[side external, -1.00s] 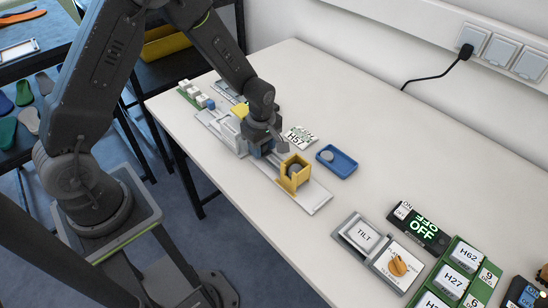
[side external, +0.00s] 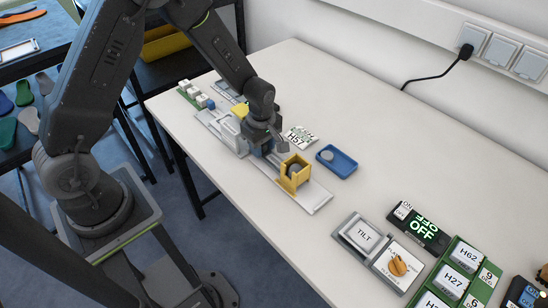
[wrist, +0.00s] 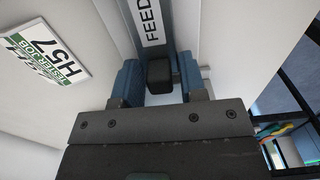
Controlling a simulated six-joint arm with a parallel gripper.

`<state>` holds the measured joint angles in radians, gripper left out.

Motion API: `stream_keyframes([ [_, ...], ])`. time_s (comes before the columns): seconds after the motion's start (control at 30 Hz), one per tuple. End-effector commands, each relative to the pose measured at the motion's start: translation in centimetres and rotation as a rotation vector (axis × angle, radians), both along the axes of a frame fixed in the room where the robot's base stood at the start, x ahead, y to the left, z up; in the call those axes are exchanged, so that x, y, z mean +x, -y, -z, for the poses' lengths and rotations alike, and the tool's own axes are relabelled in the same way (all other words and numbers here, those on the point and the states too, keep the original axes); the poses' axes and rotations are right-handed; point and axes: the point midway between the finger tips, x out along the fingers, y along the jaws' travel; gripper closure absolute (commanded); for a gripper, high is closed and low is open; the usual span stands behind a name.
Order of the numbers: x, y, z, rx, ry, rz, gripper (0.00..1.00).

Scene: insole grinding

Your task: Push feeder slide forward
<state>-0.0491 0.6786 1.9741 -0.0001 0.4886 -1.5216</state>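The feeder slide (wrist: 151,22) is a grey strip with a white label that reads "FEED", at the top middle of the wrist view. A black knob (wrist: 160,72) stands at the label's near end. My gripper (wrist: 160,75) has one blue finger on each side of the knob, with a narrow gap on both sides, so it looks open around it. In the side view my gripper (side external: 262,148) is low over the long grey feeder track (side external: 318,201), behind the yellow holder (side external: 293,178). The slide and knob are mostly hidden there by the gripper.
A white H57 card (side external: 300,137) and a blue tray (side external: 337,164) lie beside the track. A TILT button box (side external: 362,234), an orange-knob dial panel (side external: 398,263) and a display reading OFF (side external: 420,229) stand at front right.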

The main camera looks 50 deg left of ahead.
Motion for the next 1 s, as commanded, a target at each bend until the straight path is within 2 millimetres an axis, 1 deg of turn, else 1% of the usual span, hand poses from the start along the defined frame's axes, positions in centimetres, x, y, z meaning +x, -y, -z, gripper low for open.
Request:
stream_keyframes([
  [0.17,0.0,0.2,0.0,0.0,0.0,0.001,0.77],
  [1.0,0.0,4.2,0.0,0.0,0.0,0.002,0.77],
])
